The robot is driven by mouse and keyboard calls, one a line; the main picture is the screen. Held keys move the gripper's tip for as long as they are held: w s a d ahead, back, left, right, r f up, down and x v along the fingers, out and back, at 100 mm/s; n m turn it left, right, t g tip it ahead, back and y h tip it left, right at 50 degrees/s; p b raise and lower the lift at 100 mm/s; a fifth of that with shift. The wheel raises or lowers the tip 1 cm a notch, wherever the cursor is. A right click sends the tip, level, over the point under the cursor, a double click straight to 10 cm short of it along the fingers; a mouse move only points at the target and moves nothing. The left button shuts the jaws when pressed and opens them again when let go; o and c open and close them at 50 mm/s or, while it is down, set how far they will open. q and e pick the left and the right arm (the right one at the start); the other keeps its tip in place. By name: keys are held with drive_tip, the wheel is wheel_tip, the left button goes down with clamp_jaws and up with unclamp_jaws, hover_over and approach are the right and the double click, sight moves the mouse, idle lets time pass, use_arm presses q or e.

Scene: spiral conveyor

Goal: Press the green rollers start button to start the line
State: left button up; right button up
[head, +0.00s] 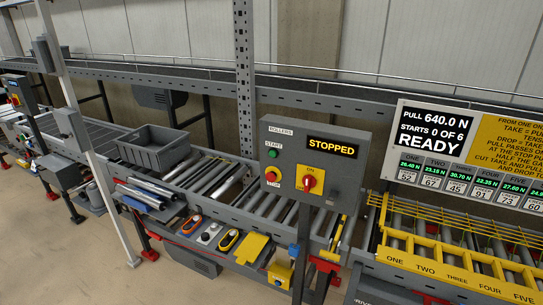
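The green start button (273,153) sits on the left part of a grey control box (318,139), under the labels ROLLERS and START. To the right, a red and yellow rotary switch (309,183) is marked ON. The box's display (331,147) reads STOPPED in yellow. Neither of my grippers is in the head view, so nothing of mine touches the button.
A roller conveyor (221,183) runs behind the box, with a grey crate (154,148) at left. A shelf with tools and a yellow pad (251,247) is in front. A scoreboard (466,148) reading READY and yellow numbered lanes (455,275) are at right. Floor (70,255) is clear at lower left.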

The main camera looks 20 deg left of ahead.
use_arm(q)
clamp_jaws()
drive_tip(key=shift+a, duration=0.1)
idle(1.0)
